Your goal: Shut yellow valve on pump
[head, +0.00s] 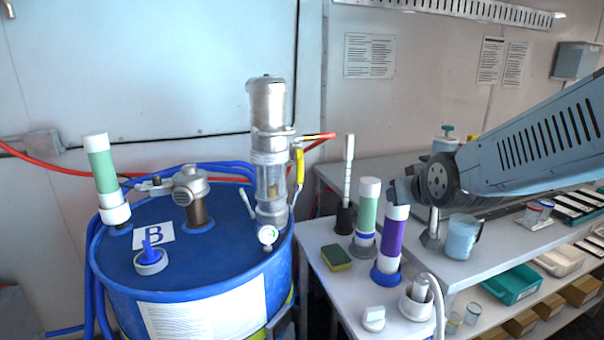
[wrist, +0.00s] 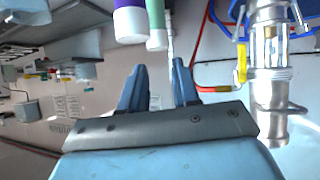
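The pump (head: 268,150) is a silver and clear cylinder standing upright on the blue drum marked B. The yellow valve handle (head: 299,168) is on the pump's right side and points down, roughly along the pump body. In the wrist view, which appears upside down, the pump (wrist: 270,95) is at the right, with the yellow handle (wrist: 241,62) on its left side. My gripper (wrist: 160,86) has its two fingers apart with nothing between them. It is clear of the valve, to its right in the head view, near the purple-banded tube.
A purple-banded tube (head: 391,238) and another green-banded tube (head: 366,215) stand on the side table, with a sponge (head: 336,258). A red hose (head: 318,140) runs behind the valve.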

